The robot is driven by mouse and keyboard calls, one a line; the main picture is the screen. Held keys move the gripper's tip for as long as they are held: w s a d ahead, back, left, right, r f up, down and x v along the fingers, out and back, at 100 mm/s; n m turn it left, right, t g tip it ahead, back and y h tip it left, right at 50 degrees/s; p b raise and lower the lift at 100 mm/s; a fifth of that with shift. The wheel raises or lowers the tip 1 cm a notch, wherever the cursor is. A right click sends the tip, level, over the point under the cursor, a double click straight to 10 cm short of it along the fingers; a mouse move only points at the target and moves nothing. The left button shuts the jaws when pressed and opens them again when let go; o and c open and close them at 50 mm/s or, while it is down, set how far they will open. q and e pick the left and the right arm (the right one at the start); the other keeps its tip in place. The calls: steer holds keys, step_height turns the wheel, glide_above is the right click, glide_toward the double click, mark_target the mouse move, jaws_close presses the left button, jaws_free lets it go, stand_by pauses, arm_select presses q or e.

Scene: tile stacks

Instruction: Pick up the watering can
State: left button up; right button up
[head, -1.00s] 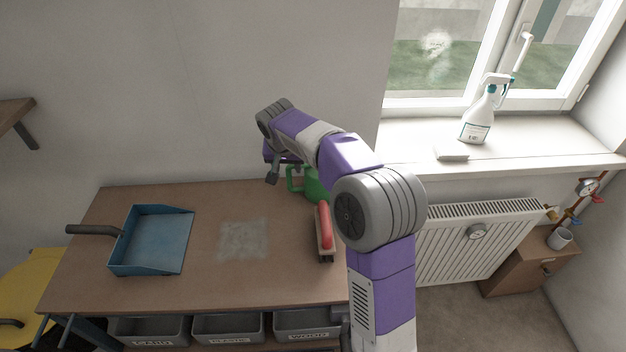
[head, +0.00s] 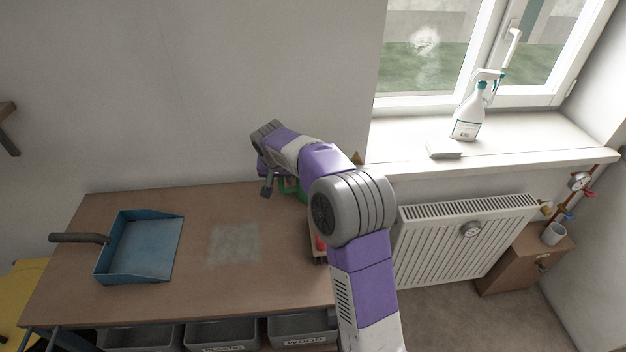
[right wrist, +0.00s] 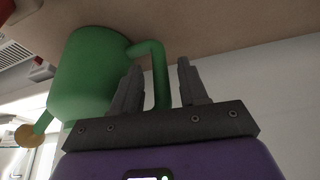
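The green watering can (head: 290,188) stands at the back right of the workbench, mostly hidden behind my right arm in the head view. In the right wrist view its green body (right wrist: 92,75) fills the upper left, with a yellowish spout end at lower left. My right gripper (head: 268,190) is at the can's handle side. In the right wrist view the two fingers of this gripper (right wrist: 158,78) are apart, and the can's handle shows between them with gaps visible. My left gripper is not in view.
A blue dustpan (head: 148,250) lies on the left of the workbench (head: 200,300). A red-handled brush (head: 319,243) is partly hidden by my right arm. A spray bottle (head: 468,118) stands on the windowsill (head: 500,148), above a radiator (head: 460,245). The bench's middle is clear.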

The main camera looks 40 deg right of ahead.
jaws_close()
steer(key=shift+r, duration=0.1)
